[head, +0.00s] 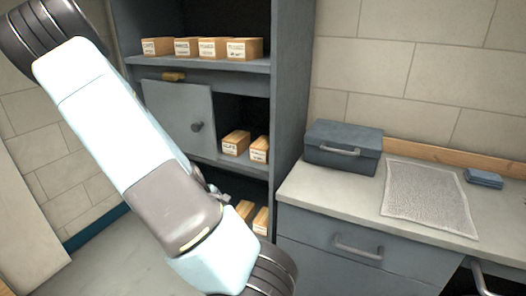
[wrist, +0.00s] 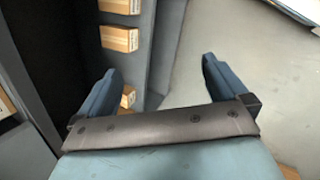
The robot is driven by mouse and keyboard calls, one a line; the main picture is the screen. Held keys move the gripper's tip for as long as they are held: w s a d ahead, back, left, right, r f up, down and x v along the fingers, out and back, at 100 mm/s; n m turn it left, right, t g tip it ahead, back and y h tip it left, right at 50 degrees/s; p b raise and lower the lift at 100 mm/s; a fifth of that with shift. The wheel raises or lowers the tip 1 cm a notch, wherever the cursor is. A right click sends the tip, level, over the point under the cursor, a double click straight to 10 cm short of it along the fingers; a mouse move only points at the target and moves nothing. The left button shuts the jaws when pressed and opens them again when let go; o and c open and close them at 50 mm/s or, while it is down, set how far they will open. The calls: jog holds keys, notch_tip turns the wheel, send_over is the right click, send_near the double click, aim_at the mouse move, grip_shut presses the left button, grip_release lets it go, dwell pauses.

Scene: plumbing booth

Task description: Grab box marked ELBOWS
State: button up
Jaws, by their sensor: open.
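Small tan boxes with white labels stand in a grey cabinet. In the head view, several are on the top shelf (head: 202,47), two on the middle shelf (a left box (head: 236,143) and a right box (head: 260,149)), and two lower down (head: 261,221), partly hidden by my arm. The print is too small to tell which box reads ELBOWS. In the wrist view, my gripper (wrist: 158,72) is open, with nothing held between its blue fingers. Boxes show beyond the left finger, an upper one (wrist: 119,39) and a lower one (wrist: 127,98). My arm hides the gripper in the head view.
A small cabinet door (head: 180,118) covers the left of the middle section. To the right, a workbench (head: 330,188) holds a blue-grey metal case (head: 343,148), a grey textured mat (head: 428,198) and a small blue item (head: 484,178). Bare floor (head: 110,255) lies at lower left.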

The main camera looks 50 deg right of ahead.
jog(key=s+d+f+n+h, duration=0.1)
jog(key=d+n+h, duration=0.15)
jog(key=d, duration=0.25)
jog(key=n+t+h, duration=0.4)
jog(key=n+h, duration=0.6)
jog(key=n, duration=0.2)
send_near(264, 147)
jog(key=shift+w+f, duration=0.9)
jog(key=shift+w, duration=0.1)
jog(key=shift+x, duration=6.6)
jog(key=shift+f, duration=0.15)
jog(key=shift+c, duration=0.3)
jog(key=c, duration=0.9)
jog(key=shift+c, duration=0.7)
